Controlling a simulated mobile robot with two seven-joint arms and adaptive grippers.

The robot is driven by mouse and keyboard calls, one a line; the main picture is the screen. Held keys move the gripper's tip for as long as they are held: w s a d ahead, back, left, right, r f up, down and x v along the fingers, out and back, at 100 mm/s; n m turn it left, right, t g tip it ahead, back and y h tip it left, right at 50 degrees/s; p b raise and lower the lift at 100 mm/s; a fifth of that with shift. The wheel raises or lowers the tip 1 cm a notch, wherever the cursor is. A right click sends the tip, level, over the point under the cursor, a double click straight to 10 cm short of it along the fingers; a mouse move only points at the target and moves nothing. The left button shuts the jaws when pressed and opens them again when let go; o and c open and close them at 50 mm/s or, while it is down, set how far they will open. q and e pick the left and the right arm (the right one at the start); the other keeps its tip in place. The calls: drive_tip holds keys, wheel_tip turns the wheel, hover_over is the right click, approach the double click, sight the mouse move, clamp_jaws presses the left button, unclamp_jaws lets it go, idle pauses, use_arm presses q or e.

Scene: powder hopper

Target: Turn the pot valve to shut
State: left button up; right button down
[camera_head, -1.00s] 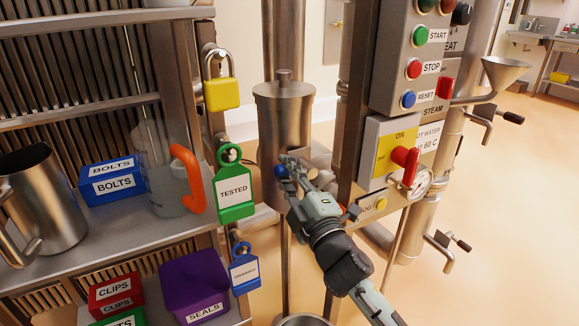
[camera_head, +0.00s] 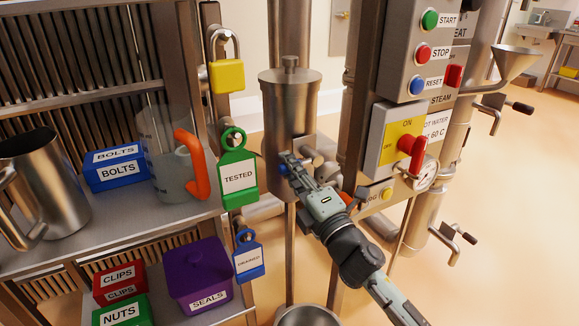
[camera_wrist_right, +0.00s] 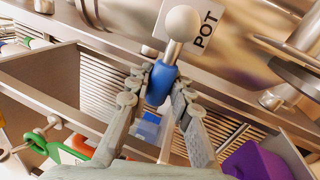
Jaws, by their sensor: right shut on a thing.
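The steel pot (camera_head: 291,105) hangs upright in the middle of the head view, with a lid knob on top. Its valve has a blue handle grip (camera_wrist_right: 160,83), a silver stem and a pale round hub (camera_wrist_right: 183,22) beside a white POT label (camera_wrist_right: 205,30) in the right wrist view. My right gripper (camera_head: 287,164) is at the lower front of the pot. In the wrist view its two fingers (camera_wrist_right: 157,88) are shut on the blue handle, one on each side. In the head view the gripper mostly hides the valve. My left gripper is not in view.
A control panel (camera_head: 410,60) with buttons and a red-handled switch (camera_head: 412,147) stands close right of my arm. On the left, a shelf holds a jug (camera_head: 45,185), bins and a beaker. A padlock (camera_head: 227,76) and tags hang on its post. A bowl (camera_head: 307,316) is below.

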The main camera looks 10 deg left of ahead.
drive_tip(key=shift+f, duration=0.75)
drive_tip(key=c, duration=1.5)
unclamp_jaws()
drive_tip(key=shift+o, duration=0.7)
drive_tip(key=shift+r, duration=0.15)
drive_tip(key=shift+r, duration=0.2)
drive_tip(key=v, duration=1.2)
